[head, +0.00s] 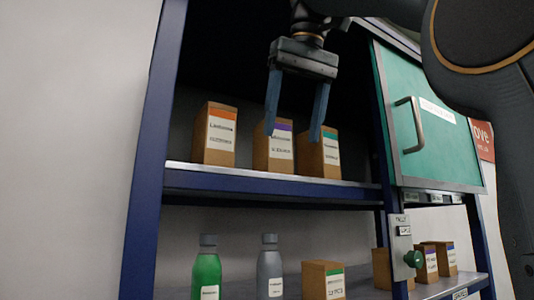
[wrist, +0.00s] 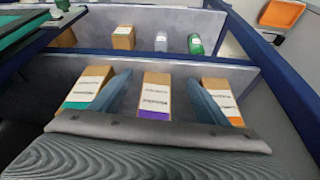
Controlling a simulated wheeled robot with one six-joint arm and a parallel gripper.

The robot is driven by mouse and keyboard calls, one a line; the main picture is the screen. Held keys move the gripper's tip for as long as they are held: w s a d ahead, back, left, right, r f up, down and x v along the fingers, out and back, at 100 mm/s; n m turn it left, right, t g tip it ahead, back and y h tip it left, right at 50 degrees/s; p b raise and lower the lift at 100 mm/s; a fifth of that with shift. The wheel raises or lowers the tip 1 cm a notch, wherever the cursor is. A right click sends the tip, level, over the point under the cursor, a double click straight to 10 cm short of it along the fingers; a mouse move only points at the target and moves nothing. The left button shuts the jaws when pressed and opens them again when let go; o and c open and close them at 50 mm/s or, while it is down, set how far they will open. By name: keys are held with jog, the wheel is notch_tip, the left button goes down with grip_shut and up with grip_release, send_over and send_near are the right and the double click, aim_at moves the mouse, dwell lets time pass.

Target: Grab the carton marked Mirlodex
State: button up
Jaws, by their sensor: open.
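Three brown cartons stand on the upper shelf, their printed names too blurred for me to read surely. The purple-band carton (head: 273,147) is in the middle; I cannot confirm that it is the Mirlodex one. The orange-band carton (head: 215,135) is left of it and the green-band carton (head: 320,154) right in the head view. My gripper (head: 293,137) is open and empty, its fingers pointing down in front of the shelf. In the wrist view, the purple-band carton (wrist: 155,95) shows between the fingers (wrist: 160,78), with the green-band carton (wrist: 85,88) left and the orange-band carton (wrist: 220,98) right.
The lower shelf holds a green bottle (head: 206,272), a grey bottle (head: 269,272) and several cartons (head: 323,281). A teal door panel with a handle (head: 412,125) is at the right. Blue posts (head: 150,160) frame the shelves.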

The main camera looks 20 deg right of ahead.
aim_at(277, 135)
jog(key=w+p, duration=0.1)
jog(key=w, duration=0.1)
jog(key=w+p, duration=0.1)
jog(key=w, duration=0.2)
jog(key=w+p, duration=0.1)
jog(key=w, duration=0.1)
jog(key=shift+w+a, duration=0.25)
jog(key=w, duration=0.1)
jog(key=w+p, duration=0.1)
jog(key=shift+w+a+r, duration=0.1)
jog(key=shift+w+a, duration=0.1)
jog(key=shift+w, duration=0.1)
jog(key=shift+p+x, duration=0.4)
jog(key=shift+x, duration=0.55)
jog(key=shift+w+f, duration=0.2)
jog(key=shift+w, duration=0.05)
jog(key=shift+w+f, duration=0.25)
jog(key=shift+f, duration=0.15)
jog(key=c, duration=1.2)
jog(key=shift+c, duration=1)
jog(key=shift+r, duration=0.15)
